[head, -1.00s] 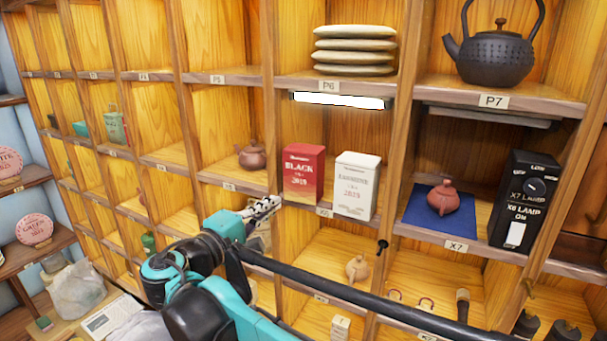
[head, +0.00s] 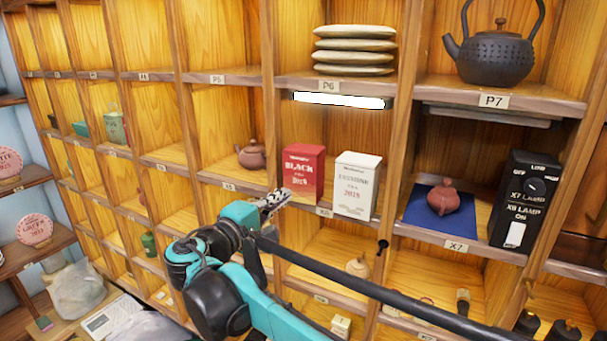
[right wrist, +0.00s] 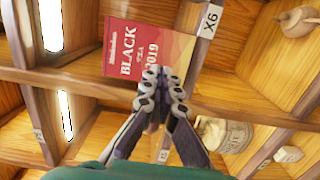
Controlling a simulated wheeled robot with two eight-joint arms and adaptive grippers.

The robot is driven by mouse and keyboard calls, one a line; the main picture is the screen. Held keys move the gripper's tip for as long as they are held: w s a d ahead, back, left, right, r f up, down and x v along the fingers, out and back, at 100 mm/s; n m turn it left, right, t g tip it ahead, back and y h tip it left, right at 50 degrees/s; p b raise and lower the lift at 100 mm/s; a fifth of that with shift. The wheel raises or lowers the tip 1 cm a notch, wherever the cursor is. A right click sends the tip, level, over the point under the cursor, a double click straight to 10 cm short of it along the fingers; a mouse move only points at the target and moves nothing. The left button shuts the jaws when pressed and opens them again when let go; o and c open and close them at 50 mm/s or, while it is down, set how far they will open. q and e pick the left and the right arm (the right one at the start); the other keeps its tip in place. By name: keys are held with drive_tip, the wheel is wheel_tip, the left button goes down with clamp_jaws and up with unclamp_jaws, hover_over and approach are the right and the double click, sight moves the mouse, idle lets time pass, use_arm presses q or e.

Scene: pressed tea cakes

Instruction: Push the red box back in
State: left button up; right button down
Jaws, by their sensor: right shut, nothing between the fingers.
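The red box (head: 303,172), printed "BLACK", stands upright at the front edge of the X6 compartment, left of a white box (head: 357,185). My right gripper (head: 287,194) is at the lower left of the red box in the head view. In the right wrist view the red box (right wrist: 147,52) lies beyond the shut, empty fingertips (right wrist: 162,75), which overlap its printed face; I cannot tell whether they touch it. My left gripper is not in view.
A shelf divider and a brown teapot (head: 251,154) are left of the red box. A lit lamp (head: 340,101) hangs above it. Right of the white box, a reddish teapot (head: 443,198) sits on a blue cloth beside a black lamp switch box (head: 524,200).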

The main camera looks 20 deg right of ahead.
sight(304, 181)
drive_tip(key=shift+x, duration=5.05)
drive_tip(key=v, duration=1.6)
drive_tip(key=s+d+f+m+g+y+b, duration=0.1)
drive_tip(key=s+d+f+y+b, duration=0.3)
drive_tip(key=f, duration=0.7)
drive_tip(key=s+d+f+g+y+b, duration=0.1)
drive_tip(key=s+f+b, duration=0.1)
drive_tip(key=f+b, duration=0.75)
drive_tip(key=s+d+f+m+g+y+b, duration=0.1)
drive_tip(key=s+d+f+y+b, duration=0.15)
drive_tip(key=f, duration=1.15)
drive_tip(key=s+a+f+m+y+b, duration=0.1)
drive_tip(key=f+b, duration=0.4)
drive_tip(key=f, duration=0.5)
drive_tip(key=s+a+f+m+y+b, duration=0.2)
drive_tip(key=s+a+f+y+b, duration=0.1)
drive_tip(key=f, duration=0.6)
drive_tip(key=s+a+f+m+y+b, duration=0.1)
drive_tip(key=s+a+f+y+b, duration=0.2)
drive_tip(key=s+f+b, duration=0.3)
wheel_tip(304, 181, down, 5)
drive_tip(key=b, duration=0.3)
drive_tip(key=shift+r+m, duration=0.2)
drive_tip(key=shift+m, duration=0.2)
